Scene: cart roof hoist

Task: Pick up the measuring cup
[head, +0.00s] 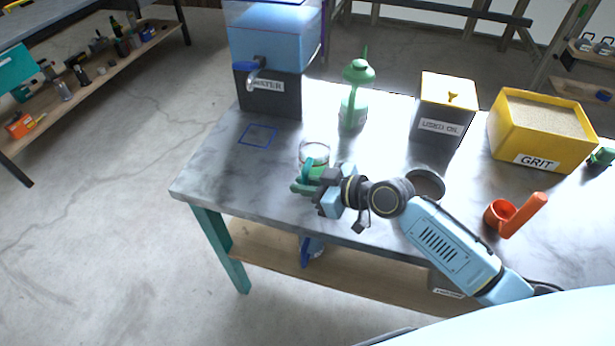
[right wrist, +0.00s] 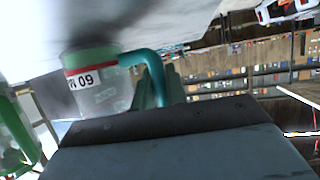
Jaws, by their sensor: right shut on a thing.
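The measuring cup (head: 314,152) is a clear cup with a teal handle, near the left front part of the grey table. My right gripper (head: 313,184) is at its near side and shut on the teal handle. In the right wrist view the measuring cup (right wrist: 100,88) appears upside down, with a red and white label, and its handle (right wrist: 152,68) runs down between the fingers. The gripper hides part of the cup in the head view. I cannot tell whether its base touches the table. My left gripper is not in view.
On the table (head: 215,165) stand a water dispenser (head: 270,90), a green bottle (head: 354,100), a used oil box (head: 443,110), a yellow grit bin (head: 535,135), a dark ring (head: 428,180) and an orange scoop (head: 515,215). A blue square outline (head: 258,135) marks clear tabletop at left.

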